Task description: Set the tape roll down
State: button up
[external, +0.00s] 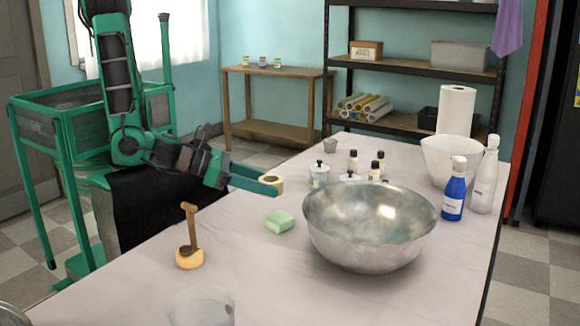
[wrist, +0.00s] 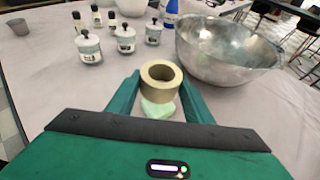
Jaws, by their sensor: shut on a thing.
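The tape roll (external: 270,184) is a tan ring, held between the fingertips of my gripper (external: 262,183) above the table's left side. In the wrist view the tape roll (wrist: 161,75) sits between the two green fingers of my gripper (wrist: 160,95), its open hole facing up toward the camera. The table (external: 140,270) has a pale top. The roll appears held above the surface; its exact height is hard to tell. A pale green soap bar (external: 279,221) lies on the table near it, and shows partly hidden below the roll in the wrist view (wrist: 158,108).
A large metal bowl (external: 368,250) stands right of the gripper. Small jars (external: 319,175) and dark-capped bottles (external: 353,161) stand behind it. A wooden-handled brush (external: 190,230) is at the front left. A blue bottle (external: 454,190) stands at right. Bare tabletop lies between soap and brush.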

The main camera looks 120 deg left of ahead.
jog(key=w+r+m+t+h, duration=0.2)
jog(key=w+r+m+h, duration=0.2)
jog(key=w+r, duration=0.1)
jog(key=shift+w+a+r+t, duration=0.3)
jog(key=shift+w+a+r, duration=0.1)
jog(key=shift+w, duration=0.1)
jog(key=shift+d, duration=0.15)
